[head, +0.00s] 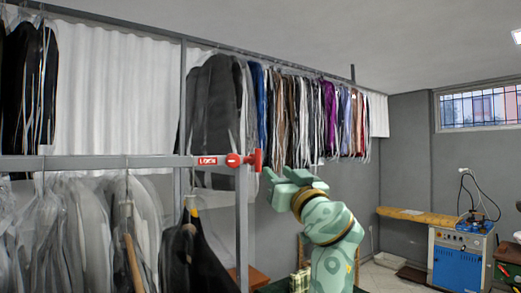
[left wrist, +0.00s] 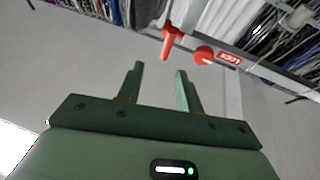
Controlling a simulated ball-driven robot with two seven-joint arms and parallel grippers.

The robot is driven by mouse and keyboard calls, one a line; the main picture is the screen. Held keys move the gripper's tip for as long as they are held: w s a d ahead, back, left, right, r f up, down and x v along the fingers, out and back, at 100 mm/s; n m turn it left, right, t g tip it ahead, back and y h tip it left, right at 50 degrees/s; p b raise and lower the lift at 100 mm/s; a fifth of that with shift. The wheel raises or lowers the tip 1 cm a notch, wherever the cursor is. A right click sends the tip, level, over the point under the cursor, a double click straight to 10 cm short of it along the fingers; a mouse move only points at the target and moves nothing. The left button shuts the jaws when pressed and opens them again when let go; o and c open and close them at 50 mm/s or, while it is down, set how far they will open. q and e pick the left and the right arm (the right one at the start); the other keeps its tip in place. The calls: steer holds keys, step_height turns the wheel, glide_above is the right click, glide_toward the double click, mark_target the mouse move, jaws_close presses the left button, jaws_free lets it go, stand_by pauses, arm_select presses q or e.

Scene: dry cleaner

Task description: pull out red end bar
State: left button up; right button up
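The red end bar (head: 255,160) is a short upright red piece at the right end of a grey metal rail, beside a round red knob (head: 233,160) and a red LOCK label (head: 207,161). In the left wrist view the bar (left wrist: 168,42) lies ahead of the fingertips, with the knob (left wrist: 204,55) to its right. My left gripper (head: 275,176) is just right of and slightly below the bar in the head view. It is open and empty, its two green fingers (left wrist: 160,70) apart, with a visible gap to the bar. My right gripper is not in view.
The grey rail (head: 100,162) runs left, with bagged garments (head: 80,235) hanging below it. A row of clothes (head: 310,115) hangs higher behind. The space around my gripper looks clear.

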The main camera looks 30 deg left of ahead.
mark_target(260, 158)
arm_select(q)
steer(key=p+x, duration=0.1)
steer(key=x, duration=0.1)
steer(key=s+p+x, duration=0.1)
steer(key=x, duration=0.2)
steer(key=a+p+x, duration=0.1)
steer(key=x, duration=0.2)
steer(key=shift+s+r, duration=0.2)
steer(key=shift+s, duration=0.1)
steer(key=w+a+p, duration=0.1)
steer(key=w+a+r+p, duration=0.1)
steer(key=shift+w+a, duration=0.15)
steer(key=shift+w, duration=0.25)
steer(key=shift+w+a+r, duration=0.1)
steer(key=shift+w+a, duration=0.05)
steer(key=shift+a, duration=0.35)
steer(key=shift+d, duration=0.1)
jaws_close()
